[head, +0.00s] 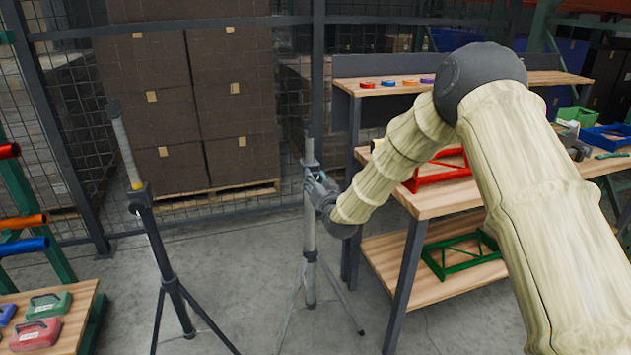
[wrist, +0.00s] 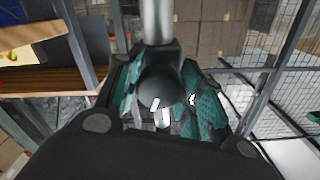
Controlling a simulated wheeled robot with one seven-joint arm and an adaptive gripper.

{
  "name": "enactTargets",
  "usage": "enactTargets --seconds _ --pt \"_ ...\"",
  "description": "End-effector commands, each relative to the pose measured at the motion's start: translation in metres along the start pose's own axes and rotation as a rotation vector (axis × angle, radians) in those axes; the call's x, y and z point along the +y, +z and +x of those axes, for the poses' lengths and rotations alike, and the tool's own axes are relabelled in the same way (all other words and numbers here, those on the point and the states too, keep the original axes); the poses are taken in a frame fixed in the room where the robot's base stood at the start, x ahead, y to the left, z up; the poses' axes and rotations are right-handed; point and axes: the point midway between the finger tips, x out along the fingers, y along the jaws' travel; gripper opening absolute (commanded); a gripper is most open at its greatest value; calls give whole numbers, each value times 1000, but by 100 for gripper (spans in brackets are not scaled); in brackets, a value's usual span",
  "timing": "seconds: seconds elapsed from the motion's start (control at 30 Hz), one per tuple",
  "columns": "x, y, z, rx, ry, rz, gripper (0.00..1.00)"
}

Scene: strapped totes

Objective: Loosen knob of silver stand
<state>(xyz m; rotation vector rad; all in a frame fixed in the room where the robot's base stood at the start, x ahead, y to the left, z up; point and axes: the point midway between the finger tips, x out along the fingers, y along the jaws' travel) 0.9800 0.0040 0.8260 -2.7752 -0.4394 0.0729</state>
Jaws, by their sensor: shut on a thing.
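The silver stand (head: 310,272) stands upright on its tripod legs in the middle of the head view. Its pole (wrist: 157,22) runs down from the top of the wrist view. My gripper (head: 318,185) is at the stand's collar, at mid-height. In the wrist view, the dark round knob (wrist: 157,88) sits between the teal finger pads of my gripper (wrist: 166,92), which is shut on it. In the head view the knob is hidden by my gripper.
A black stand (head: 150,225) with a grey upper pole is to the left. A wooden workbench (head: 440,202) is close on the right, with a red frame (head: 440,172) on it. A low table (head: 75,325) is at lower left. Stacked boxes (head: 235,100) are behind mesh fencing.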

Motion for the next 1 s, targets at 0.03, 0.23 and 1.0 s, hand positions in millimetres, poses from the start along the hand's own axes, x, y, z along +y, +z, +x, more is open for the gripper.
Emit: enactTargets --seconds 0.03,0.23,1.0 --pt "1 1 0 -2 1 -8 14" --pt "1 1 0 -2 1 -22 14" --pt "0 1 -2 -2 0 -21 60"
